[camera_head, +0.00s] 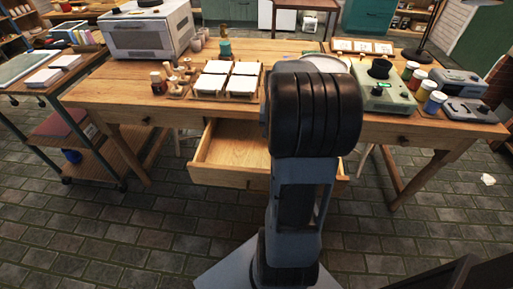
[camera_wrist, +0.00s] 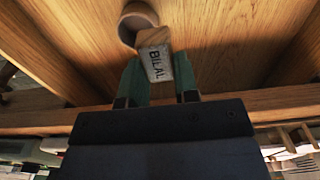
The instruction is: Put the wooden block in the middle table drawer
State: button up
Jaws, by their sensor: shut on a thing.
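The wooden block (camera_wrist: 154,38) shows in the wrist view, with a pale face lettered "BILAL". My gripper (camera_wrist: 158,62) is shut on it, with a green finger on each side. The middle table drawer (camera_head: 230,150) stands pulled open in the head view, its bare wooden floor visible at left. My arm hides the drawer's right part, my gripper and the block in that view. In the wrist view the block is over a wooden surface with side walls, seemingly the drawer's inside (camera_wrist: 235,45). I cannot tell whether the block touches it.
A round, hollow-looking wooden thing (camera_wrist: 136,18) is right beside the block. The tabletop (camera_head: 130,85) above the drawer holds white tiles (camera_head: 228,78), small bottles and a grey-green device (camera_head: 385,95). A wheeled cart (camera_head: 75,150) stands at left. The floor before the drawer is clear at left.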

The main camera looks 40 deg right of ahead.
jog(key=b, duration=0.2)
send_over(253, 150)
jog(key=s, duration=0.1)
jog(key=f, duration=0.5)
jog(key=shift+s+d+f, duration=0.2)
jog(key=shift+d+f, duration=0.1)
jog(key=shift+f, duration=0.1)
jog(key=shift+w+a+f, duration=0.25)
jog(key=shift+w+f, duration=0.3)
jog(key=shift+f, duration=0.15)
jog(key=shift+w+f+b, duration=0.1)
jog(key=shift+f+b, duration=0.45)
jog(key=shift+f, duration=1.05)
jog(key=shift+f, duration=0.2)
jog(key=o, duration=1)
jog(key=shift+c, duration=0.2)
